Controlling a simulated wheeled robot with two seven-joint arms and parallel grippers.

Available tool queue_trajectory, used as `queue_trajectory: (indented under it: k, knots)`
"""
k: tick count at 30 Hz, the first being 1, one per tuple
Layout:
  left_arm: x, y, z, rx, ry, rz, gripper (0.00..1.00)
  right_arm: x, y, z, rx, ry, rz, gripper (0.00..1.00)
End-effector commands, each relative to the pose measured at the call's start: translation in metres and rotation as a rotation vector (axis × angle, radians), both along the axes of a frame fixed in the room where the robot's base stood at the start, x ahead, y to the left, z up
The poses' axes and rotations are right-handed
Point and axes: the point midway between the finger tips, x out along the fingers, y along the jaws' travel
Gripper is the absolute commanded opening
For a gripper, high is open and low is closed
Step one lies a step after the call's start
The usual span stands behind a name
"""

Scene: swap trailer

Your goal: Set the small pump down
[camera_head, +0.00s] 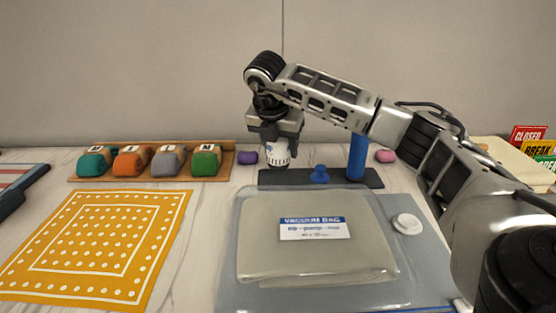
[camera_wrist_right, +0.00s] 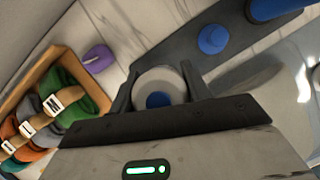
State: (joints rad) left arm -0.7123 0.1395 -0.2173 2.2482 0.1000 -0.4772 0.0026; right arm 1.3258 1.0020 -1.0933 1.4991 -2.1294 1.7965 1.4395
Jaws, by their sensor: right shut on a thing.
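The small pump (camera_head: 278,154) is a white cylinder with dark markings around it. My right gripper (camera_head: 275,140) is shut on it from above and holds it roughly upright over the left end of a dark base (camera_head: 320,179). I cannot tell whether the pump's bottom touches the base. In the right wrist view the pump (camera_wrist_right: 172,82) shows as a pale round top with a blue centre (camera_wrist_right: 158,99), between the fingers. A blue post (camera_head: 357,157) and a small blue knob (camera_head: 320,174) stand on the base. My left gripper is not in view.
A bagged "VACUUM BAG" pack (camera_head: 265,260) lies in front of the base, with a white round cap (camera_head: 406,223) to its right. A yellow dotted cloth (camera_head: 100,245) lies front left.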

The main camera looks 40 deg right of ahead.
Motion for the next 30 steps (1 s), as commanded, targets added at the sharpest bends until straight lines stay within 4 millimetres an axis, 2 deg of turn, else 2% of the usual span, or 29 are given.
queue_trajectory:
  k: [4, 10, 22, 23, 24, 30]
  knots:
    - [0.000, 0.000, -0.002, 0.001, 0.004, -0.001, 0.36, 0.010, 0.000, -0.012, 0.000, 0.000, 0.000, 0.18]
    - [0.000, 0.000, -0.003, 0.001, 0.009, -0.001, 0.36, 0.009, -0.001, -0.039, 0.000, 0.000, 0.000, 0.18]
    - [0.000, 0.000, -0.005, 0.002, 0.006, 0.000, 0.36, 0.009, -0.001, -0.045, 0.000, -0.002, 0.000, 0.18]
    - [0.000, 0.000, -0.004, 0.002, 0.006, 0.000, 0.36, 0.009, -0.001, -0.044, 0.001, -0.001, -0.001, 0.56]
    - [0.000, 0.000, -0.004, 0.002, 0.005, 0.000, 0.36, 0.009, -0.001, -0.044, 0.000, -0.001, 0.000, 0.67]
    - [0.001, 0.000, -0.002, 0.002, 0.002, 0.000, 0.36, 0.009, -0.001, -0.044, 0.000, 0.000, -0.001, 0.69]
